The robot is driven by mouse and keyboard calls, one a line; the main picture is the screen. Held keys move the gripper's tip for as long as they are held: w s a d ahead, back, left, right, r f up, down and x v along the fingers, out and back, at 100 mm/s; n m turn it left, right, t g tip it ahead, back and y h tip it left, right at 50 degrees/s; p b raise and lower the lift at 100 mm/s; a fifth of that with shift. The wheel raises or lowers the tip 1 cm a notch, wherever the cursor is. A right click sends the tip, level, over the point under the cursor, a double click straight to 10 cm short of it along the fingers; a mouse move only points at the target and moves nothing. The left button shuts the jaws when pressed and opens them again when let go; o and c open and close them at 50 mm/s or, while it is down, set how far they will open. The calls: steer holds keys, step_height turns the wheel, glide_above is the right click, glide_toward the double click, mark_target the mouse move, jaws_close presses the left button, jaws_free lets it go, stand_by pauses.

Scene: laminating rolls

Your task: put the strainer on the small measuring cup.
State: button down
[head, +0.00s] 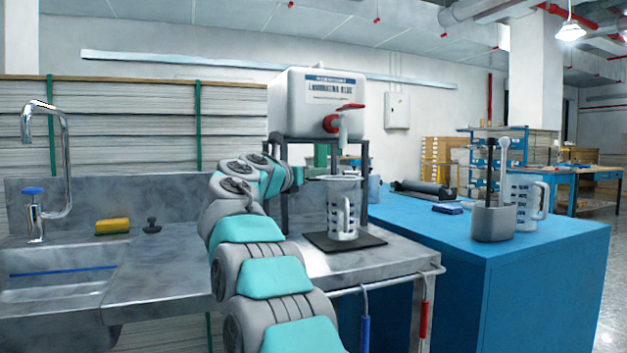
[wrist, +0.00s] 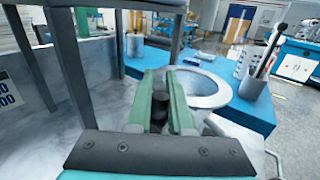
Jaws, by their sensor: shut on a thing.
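The strainer (wrist: 217,101) shows in the wrist view as a pale grey ring just beyond my fingertips. In the head view its rim (head: 340,179) appears level with the mouth of a clear measuring cup (head: 343,212). I cannot tell whether it touches the cup. The cup stands upright on a dark mat, its handle facing me. My gripper (head: 320,158), with green fingers, is just left of and above the cup. In the wrist view my gripper (wrist: 160,103) is shut on the strainer's dark handle (wrist: 159,108). The fingers partly cover the handle.
The dark square mat (head: 322,244) lies on the steel counter (head: 400,262). A white tank with a red tap (head: 331,123) stands on a dark frame beside the cup. A larger jug (head: 527,194) and a grey holder (head: 493,222) stand on the blue bench (head: 545,255).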

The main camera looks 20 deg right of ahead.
steer(key=shift+f, duration=0.3)
steer(key=shift+f, duration=0.35)
steer(key=c, duration=0.8)
jaws_free()
steer(key=shift+r, duration=0.2)
steer(key=v, duration=1.2)
steer(key=shift+r, duration=0.35)
